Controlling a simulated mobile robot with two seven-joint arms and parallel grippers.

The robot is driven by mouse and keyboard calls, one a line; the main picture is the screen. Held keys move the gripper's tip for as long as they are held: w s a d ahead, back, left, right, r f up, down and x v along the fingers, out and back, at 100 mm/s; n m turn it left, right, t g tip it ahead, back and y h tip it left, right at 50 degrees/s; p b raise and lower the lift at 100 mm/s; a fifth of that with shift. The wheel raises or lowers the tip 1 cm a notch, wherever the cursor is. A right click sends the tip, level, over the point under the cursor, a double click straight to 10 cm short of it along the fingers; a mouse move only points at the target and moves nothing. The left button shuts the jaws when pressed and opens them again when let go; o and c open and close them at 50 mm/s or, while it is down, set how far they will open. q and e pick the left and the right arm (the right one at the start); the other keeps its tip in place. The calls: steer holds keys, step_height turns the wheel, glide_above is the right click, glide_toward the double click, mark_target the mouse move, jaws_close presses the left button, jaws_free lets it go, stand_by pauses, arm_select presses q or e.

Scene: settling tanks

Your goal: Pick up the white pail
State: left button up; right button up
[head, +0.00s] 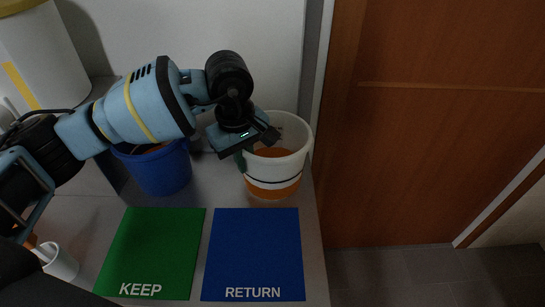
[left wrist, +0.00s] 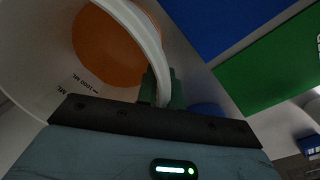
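The white pail (head: 285,170) stands upright on the grey counter near its right edge, with orange contents and a dark line around it. My left gripper (head: 243,155) reaches down over the pail's left rim. In the left wrist view, the white rim of the pail (left wrist: 144,32) runs between the green fingers of my left gripper (left wrist: 162,90). The fingers are close against the wall on both sides and look shut on it. Volume marks and the orange contents show inside. The fingertips are partly hidden. My right gripper is in neither view.
A blue bucket (head: 160,175) stands left of the pail, under my left arm. A green KEEP mat (head: 150,250) and a blue RETURN mat (head: 254,250) lie in front. A white cup (head: 62,264) is at lower left. A wall is behind; a brown door (head: 440,140) is right.

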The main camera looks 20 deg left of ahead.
arm_select(q)
jaws_close()
steer(key=shift+r, duration=0.1)
